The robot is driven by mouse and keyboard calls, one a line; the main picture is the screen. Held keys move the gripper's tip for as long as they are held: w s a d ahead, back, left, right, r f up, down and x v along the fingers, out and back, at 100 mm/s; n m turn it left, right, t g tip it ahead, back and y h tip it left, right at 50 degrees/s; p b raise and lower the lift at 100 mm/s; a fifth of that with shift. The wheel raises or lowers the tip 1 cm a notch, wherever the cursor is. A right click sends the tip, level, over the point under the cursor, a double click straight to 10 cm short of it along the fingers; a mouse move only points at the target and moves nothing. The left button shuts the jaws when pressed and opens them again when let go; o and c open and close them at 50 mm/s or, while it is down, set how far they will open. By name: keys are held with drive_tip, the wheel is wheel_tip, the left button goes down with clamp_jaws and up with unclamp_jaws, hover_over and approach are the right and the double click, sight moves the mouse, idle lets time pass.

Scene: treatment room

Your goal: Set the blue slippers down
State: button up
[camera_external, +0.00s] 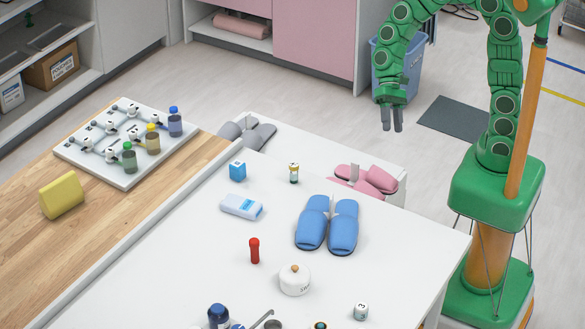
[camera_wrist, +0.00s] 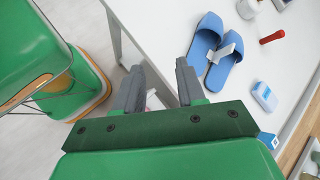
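The pair of blue slippers (camera_external: 327,228) lies flat on the white table (camera_external: 200,285), side by side with toes toward the front. A small white tag shows between them. In the wrist view the blue slippers (camera_wrist: 204,47) lie at the upper right, beyond the fingers. My gripper (camera_external: 391,122) hangs in the air behind the table, pointing down, apart from the slippers. In the wrist view my gripper (camera_wrist: 158,75) has its two grey fingers apart with nothing held between them.
Pink slippers (camera_external: 364,181) and grey slippers (camera_external: 246,133) rest on a low white surface behind the table. A blue bin (camera_external: 411,78) stands behind my gripper.

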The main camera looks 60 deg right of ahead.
drive_tip(key=s+d+r+n+t+h, duration=0.1)
drive_tip(key=s+d+h, duration=0.3)
drive_tip(key=d, duration=0.9)
drive_tip(key=s+d+r+n+t+h, duration=0.2)
drive_tip(key=s+d+r+n+h, duration=0.1)
drive_tip(key=s+d, duration=0.6)
drive_tip(key=d, duration=0.4)
drive_tip(key=shift+s+r+n+t+h, duration=0.25)
drive_tip(key=shift+r+n+t+h, duration=0.05)
drive_tip(key=shift+r+h, duration=0.1)
